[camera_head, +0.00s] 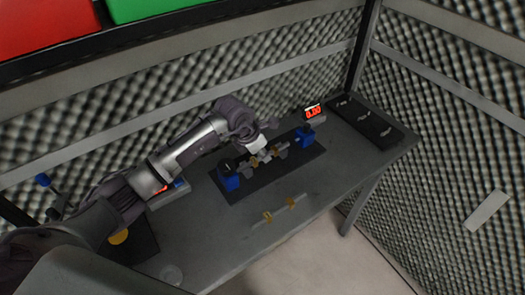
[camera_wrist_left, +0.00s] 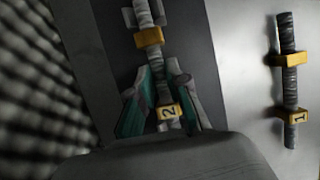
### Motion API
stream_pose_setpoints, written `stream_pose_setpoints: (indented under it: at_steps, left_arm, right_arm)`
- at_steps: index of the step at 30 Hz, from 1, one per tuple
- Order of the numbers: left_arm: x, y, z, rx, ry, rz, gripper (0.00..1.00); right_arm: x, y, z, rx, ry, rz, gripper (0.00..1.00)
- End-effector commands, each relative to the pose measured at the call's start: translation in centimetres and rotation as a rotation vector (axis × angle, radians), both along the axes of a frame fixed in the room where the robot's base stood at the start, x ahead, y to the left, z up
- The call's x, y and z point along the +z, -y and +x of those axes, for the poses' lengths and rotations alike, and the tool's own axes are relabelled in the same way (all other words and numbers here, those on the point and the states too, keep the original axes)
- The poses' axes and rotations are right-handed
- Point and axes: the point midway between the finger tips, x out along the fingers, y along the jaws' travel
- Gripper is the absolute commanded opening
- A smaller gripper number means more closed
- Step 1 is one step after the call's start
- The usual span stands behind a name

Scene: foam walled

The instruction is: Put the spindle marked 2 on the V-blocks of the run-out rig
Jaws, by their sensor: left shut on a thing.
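The spindle marked 2 (camera_wrist_left: 168,112) is between the teal-padded fingers of my left gripper (camera_wrist_left: 160,105), which is shut on it near the numbered yellow collar. Its other yellow collar (camera_wrist_left: 149,37) shows farther up the wrist view. In the head view my left gripper (camera_head: 258,148) is over the middle of the run-out rig (camera_head: 247,187), a dark plate with blue end pieces. The held spindle lies along the rig's line, at the grey blocks (camera_head: 281,149); I cannot tell whether it rests on them. My right gripper is not in view.
The spindle marked 1 (camera_wrist_left: 290,80) lies on the grey table in front of the rig; it also shows in the head view (camera_head: 280,209). A red display (camera_head: 314,111) reads 0.00 behind the rig. A black tray (camera_head: 352,107) lies at the right end. Foam walls stand behind.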

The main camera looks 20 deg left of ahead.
Motion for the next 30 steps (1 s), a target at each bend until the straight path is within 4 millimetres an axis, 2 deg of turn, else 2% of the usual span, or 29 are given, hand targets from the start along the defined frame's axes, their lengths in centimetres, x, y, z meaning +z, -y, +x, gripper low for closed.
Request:
stream_pose_setpoints:
  at_steps: [8,9,13,14,26,30]
  left_arm:
    - [-0.3,0.0,0.1,0.000,0.002,-0.001,0.00]
    - [-0.4,0.0,0.0,0.000,0.001,0.001,0.17]
    - [-0.3,0.0,0.0,0.000,-0.001,0.001,0.39]
    - [-0.3,0.0,0.0,0.000,-0.001,0.001,0.41]
    - [0.4,-0.2,-0.1,0.001,0.002,0.001,0.41]
    - [2.5,-0.8,-0.8,0.000,0.005,0.003,0.41]
  right_arm:
    - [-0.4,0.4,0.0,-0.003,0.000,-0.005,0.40]
    - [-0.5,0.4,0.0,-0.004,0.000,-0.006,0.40]
    - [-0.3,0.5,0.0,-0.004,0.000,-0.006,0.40]
    - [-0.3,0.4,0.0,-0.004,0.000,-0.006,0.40]
    - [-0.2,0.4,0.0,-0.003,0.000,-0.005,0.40]
    - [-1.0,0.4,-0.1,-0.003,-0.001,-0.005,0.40]
